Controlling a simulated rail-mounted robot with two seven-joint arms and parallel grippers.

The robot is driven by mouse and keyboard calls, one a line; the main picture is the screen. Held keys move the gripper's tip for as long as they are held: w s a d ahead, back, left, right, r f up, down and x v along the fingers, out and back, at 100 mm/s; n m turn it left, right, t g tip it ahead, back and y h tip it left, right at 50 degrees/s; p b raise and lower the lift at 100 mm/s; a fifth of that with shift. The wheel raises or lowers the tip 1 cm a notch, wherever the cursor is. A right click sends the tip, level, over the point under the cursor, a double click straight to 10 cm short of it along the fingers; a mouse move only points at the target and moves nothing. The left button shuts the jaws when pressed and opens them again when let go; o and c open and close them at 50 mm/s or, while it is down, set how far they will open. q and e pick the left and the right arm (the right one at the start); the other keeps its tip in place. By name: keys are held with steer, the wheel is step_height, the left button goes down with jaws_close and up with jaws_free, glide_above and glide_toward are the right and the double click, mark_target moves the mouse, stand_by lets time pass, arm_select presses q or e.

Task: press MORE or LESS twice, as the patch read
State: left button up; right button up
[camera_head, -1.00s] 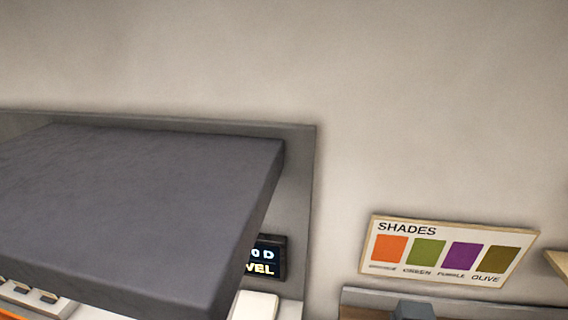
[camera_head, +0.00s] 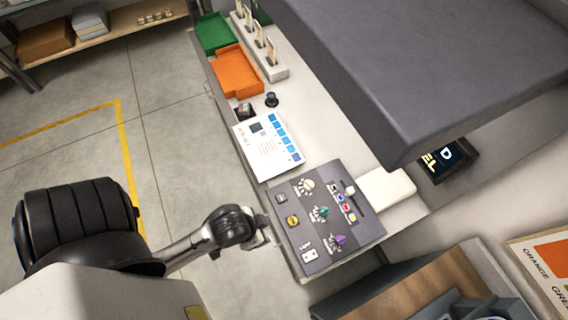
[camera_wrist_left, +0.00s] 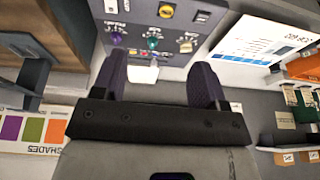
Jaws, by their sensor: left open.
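A dark control panel (camera_head: 328,222) lies on the bench with green and purple knobs, a yellow button (camera_head: 292,220), a white switch (camera_head: 310,255) and a row of small coloured buttons (camera_head: 344,203). It shows upside down in the left wrist view (camera_wrist_left: 140,18). I cannot read MORE or LESS on it. A white card (camera_head: 268,147) beside it carries several blue patches and a darker square. My left gripper (camera_head: 266,238) is at the panel's left edge in the head view. Its fingers (camera_wrist_left: 160,62) are apart with nothing gripped. My right gripper is out of view.
A large grey slab (camera_head: 430,65) overhangs the bench and partly hides a lit display (camera_head: 447,160). Orange (camera_head: 236,72) and green (camera_head: 212,35) trays stand farther along. Open floor lies left.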

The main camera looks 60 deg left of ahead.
arm_select(q)
jaws_close()
stand_by(0.5)
steer(key=shift+w, duration=0.1)
stand_by(1.1)
